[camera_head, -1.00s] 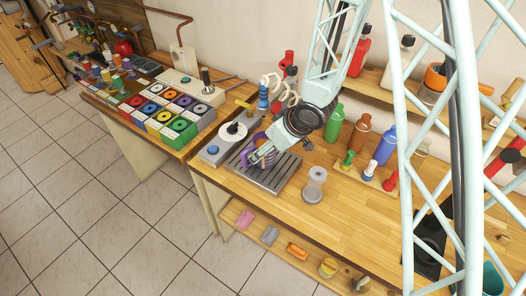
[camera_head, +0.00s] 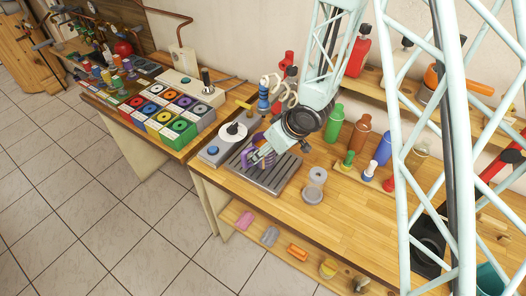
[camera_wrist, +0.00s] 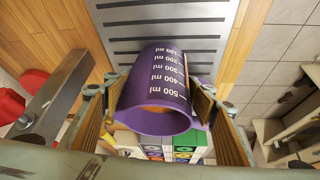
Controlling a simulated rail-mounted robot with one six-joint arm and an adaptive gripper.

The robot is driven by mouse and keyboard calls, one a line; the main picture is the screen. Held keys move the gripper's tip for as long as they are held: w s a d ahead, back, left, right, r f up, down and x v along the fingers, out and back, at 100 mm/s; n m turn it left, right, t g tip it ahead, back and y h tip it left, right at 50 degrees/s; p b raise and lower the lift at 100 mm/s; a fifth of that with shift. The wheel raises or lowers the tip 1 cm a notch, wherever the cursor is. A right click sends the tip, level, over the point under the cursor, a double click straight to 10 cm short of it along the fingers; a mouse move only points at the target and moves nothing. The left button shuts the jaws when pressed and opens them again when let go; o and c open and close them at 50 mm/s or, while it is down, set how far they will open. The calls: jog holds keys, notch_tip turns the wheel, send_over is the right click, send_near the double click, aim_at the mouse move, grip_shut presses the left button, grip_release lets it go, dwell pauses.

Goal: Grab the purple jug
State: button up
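The purple jug (camera_wrist: 160,88) has white millilitre marks on its side. In the wrist view its wide open rim faces the camera and its base points towards the slotted grey tray (camera_wrist: 222,30). My gripper (camera_wrist: 160,108) has one finger against each side of the jug near the rim, and appears shut on it. In the head view my gripper (camera_head: 262,154) is low over the slotted tray (camera_head: 272,180), and only parts of the purple jug (camera_head: 246,155) show behind the fingers. I cannot tell whether the jug touches the tray.
A grey round jar (camera_head: 313,195) stands right of the tray. Green, brown and blue bottles (camera_head: 387,146) stand behind on the wooden bench. A device with a white dial (camera_head: 232,133) is left of the tray. Bare wood (camera_head: 330,225) lies at the front right.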

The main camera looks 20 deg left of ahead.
jog(key=c, duration=0.8)
jog(key=shift+r, duration=0.2)
jog(key=shift+r+p, duration=0.4)
jog(key=shift+r, duration=1.1)
jog(key=shift+s+r, duration=0.1)
jog(key=shift+s, duration=0.05)
jog(key=s+d+b, duration=0.2)
jog(key=s+d, duration=0.1)
jog(key=s, duration=0.2)
jog(key=s+d+r+b, duration=0.1)
jog(key=s+d, duration=0.2)
jog(key=s, duration=0.3)
jog(key=shift+s+d+b, duration=0.15)
jog(key=shift+d+b, duration=0.2)
jog(key=s+b, duration=0.1)
jog(key=b, duration=0.3)
jog(key=shift+d+r, duration=0.1)
jog(key=shift+d, duration=0.05)
jog(key=shift+s+d+r+b, duration=0.1)
jog(key=shift+s+d+b, duration=0.45)
jog(key=shift+b, duration=1.4)
